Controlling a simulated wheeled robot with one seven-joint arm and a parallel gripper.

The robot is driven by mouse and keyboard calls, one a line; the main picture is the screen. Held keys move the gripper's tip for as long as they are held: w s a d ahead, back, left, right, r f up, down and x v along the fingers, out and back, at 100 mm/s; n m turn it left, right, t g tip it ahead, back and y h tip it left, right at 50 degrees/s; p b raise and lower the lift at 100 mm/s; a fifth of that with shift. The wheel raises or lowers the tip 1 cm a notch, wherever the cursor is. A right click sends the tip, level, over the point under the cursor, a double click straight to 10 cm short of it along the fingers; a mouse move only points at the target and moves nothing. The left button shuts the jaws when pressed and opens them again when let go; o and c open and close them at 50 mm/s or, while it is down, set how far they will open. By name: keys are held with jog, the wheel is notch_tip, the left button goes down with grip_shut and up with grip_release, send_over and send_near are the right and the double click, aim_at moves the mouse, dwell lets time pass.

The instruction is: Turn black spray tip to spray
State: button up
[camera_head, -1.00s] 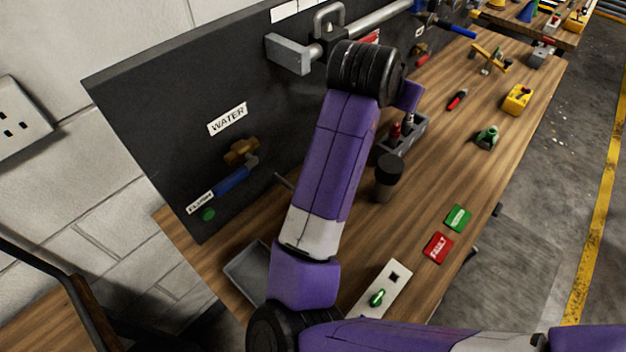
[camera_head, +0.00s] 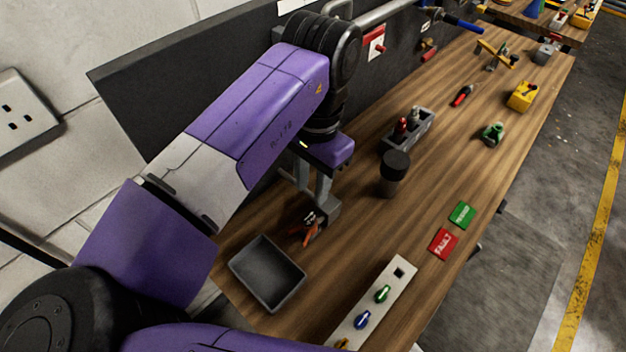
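A small orange and black fitting (camera_head: 308,226) stands on the bench behind the grey tray. I cannot make out a separate black spray tip in it or which way one points. My gripper (camera_head: 314,196) points down just above and behind this fitting. Its two grey fingers show apart, with a gap between them. The fingertips partly overlap the fitting and a grey block in the picture, so I cannot tell whether they touch. A pale strip (camera_head: 350,322) at the front holds green (camera_head: 382,293), blue (camera_head: 362,319) and yellow (camera_head: 342,344) tip-like pieces and has a dark square hole.
An empty grey tray (camera_head: 267,274) lies in front of the fitting. A dark-lidded cup (camera_head: 394,174) and a grey holder (camera_head: 421,133) with red and grey pieces stand to the right. Red (camera_head: 443,243) and green (camera_head: 462,214) cards lie flat. A dark upright panel (camera_head: 130,90) borders the back.

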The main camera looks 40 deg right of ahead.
aim_at(310, 216)
jog(key=f+b, duration=0.1)
jog(key=f, duration=0.1)
jog(key=f+b, duration=0.4)
jog(key=shift+s+a, duration=0.1)
jog(key=shift+a, duration=0.15)
jog(key=shift+a+f+b, duration=0.1)
jog(key=shift+f+b, duration=0.65)
jog(key=shift+f, duration=0.8)
jog(key=shift+r+p, duration=0.1)
jog(key=shift+p, duration=0.2)
jog(key=shift+c, duration=0.2)
grip_shut()
